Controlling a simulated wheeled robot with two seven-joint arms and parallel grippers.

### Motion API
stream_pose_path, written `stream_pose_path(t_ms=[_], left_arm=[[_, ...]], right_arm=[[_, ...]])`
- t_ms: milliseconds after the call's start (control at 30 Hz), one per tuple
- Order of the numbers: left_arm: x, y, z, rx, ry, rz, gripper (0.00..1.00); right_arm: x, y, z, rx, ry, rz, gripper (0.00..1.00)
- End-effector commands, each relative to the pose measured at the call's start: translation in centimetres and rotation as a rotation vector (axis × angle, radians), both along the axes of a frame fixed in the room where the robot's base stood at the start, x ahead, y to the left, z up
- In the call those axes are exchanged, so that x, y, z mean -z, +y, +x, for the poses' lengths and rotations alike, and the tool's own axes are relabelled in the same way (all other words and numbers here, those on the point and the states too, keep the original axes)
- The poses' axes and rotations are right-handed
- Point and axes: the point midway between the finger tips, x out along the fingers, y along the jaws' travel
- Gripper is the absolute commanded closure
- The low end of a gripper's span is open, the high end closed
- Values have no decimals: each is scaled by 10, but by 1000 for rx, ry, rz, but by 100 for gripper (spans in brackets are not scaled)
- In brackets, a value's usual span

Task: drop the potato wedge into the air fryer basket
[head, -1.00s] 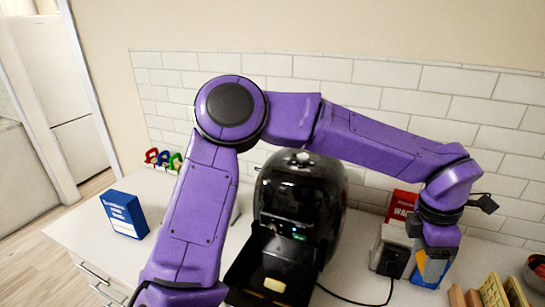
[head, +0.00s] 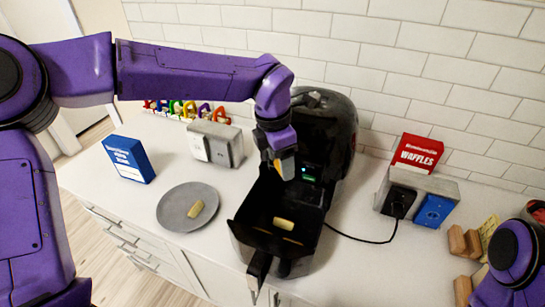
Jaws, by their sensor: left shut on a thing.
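The black air fryer (head: 330,135) stands on the counter with its basket (head: 242,215) pulled out toward me. One potato wedge (head: 284,223) lies on the basket floor. Another yellow wedge (head: 196,208) lies on a grey plate (head: 174,215) left of the fryer. My left gripper (head: 286,172) points down over the back part of the basket, close to the fryer's front. It is shut on a small yellowish piece, apparently a potato wedge, mostly hidden by the fingers. My right arm shows at the lower right; its gripper is out of view.
A blue box (head: 129,158) and a grey socket block (head: 215,143) stand left of the fryer. A red waffles box (head: 416,153) and another socket block (head: 440,187) with a plugged-in black cord stand right. Wooden blocks (head: 463,241) lie at the right edge. A tiled wall is behind.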

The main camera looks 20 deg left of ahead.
Motion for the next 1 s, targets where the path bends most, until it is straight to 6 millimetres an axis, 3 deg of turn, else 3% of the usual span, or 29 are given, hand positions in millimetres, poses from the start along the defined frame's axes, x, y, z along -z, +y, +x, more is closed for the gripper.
stream_pose_path(t_ms=[33,233,567,600,667,1000], left_arm=[[14,1,0,-1,1,1,66],[42,2,0,-3,-1,1,66],[44,2,0,-3,-1,0,66],[44,2,0,-3,-1,0,25],[44,2,0,-3,-2,0,8],[43,3,1,-5,-8,1,8]], right_arm=[[14,0,0,0,0,0,57],[39,0,0,0,0,0,57],[41,0,0,0,0,0,57],[41,0,0,0,0,0,57],[41,0,0,0,0,0,57],[41,0,0,0,-1,0,57]])
